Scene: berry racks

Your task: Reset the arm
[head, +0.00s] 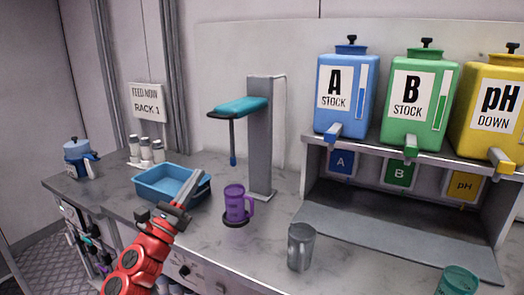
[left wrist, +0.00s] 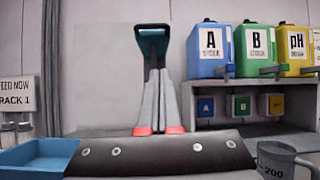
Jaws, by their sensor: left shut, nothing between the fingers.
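My left arm comes in from the bottom left in the head view, red with a dark wrist. My left gripper (head: 201,178) points up and to the right, in front of the blue tray's right side. It also shows in the left wrist view (left wrist: 158,74), where its two grey fingers are together with nothing between them. A purple mug (head: 235,203) stands upright on a dark round pad just right of the gripper, apart from it in the picture. My right gripper is not in view.
A blue tray (head: 165,192) is behind the gripper. A grey stand (head: 262,150) with a teal-topped arm rises behind the mug. A grey jug (head: 300,247) and a teal cup (head: 457,281) stand to the right. Blue, green and yellow tanks (head: 345,95) sit on a shelf.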

